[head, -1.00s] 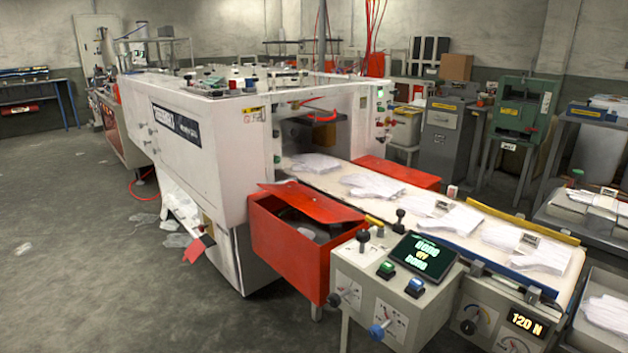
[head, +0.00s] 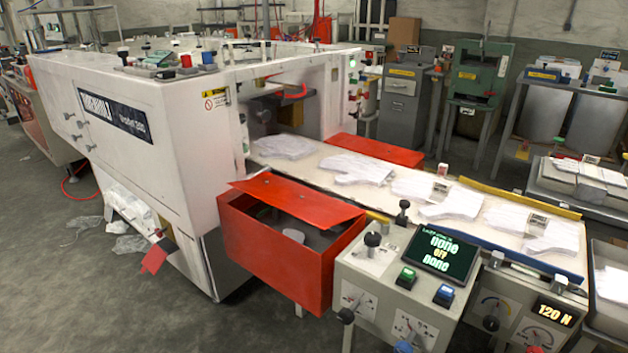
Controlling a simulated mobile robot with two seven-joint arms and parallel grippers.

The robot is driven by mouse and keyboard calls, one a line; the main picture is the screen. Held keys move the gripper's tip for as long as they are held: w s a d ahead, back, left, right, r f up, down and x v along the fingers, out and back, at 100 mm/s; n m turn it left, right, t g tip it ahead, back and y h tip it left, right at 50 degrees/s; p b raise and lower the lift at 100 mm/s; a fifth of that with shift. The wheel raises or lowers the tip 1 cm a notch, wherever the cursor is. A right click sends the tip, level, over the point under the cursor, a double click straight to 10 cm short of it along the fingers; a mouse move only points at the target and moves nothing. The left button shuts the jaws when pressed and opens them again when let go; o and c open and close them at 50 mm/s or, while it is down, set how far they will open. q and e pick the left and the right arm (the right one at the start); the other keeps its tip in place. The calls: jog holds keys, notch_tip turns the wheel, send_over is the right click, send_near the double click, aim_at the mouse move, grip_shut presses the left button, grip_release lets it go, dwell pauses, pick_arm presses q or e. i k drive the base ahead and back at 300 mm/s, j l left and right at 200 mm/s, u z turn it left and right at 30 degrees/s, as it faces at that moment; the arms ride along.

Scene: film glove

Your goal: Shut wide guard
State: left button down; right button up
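A white film machine (head: 150,130) stands at the left with an open front mouth where the conveyor (head: 320,160) runs in. A red box (head: 250,240) stands at the near side of the conveyor. Its red lid (head: 300,197) sits raised and skewed, leaving a gap through which the dark inside and a pale round thing show. A second red cover (head: 375,150) lies flat on the far side of the conveyor. I cannot tell by a label which part is the wide guard. Neither of my grippers is in view.
A control panel (head: 385,290) with a lit screen (head: 441,250), knobs and buttons stands right of the red box. White gloves (head: 440,198) lie along the belt. Grey and green machines (head: 475,85) stand behind. The floor at the lower left (head: 60,290) is mostly clear.

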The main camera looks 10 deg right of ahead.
aim_at(324, 212)
jog(key=i+j+z, duration=0.45)
jog(key=j+z, duration=0.2)
jog(key=i+j+z, duration=0.15)
jog(key=j+z, duration=0.2)
jog(key=i+j+z, duration=0.1)
jog(key=j+z, duration=0.25)
jog(key=j, duration=0.1)
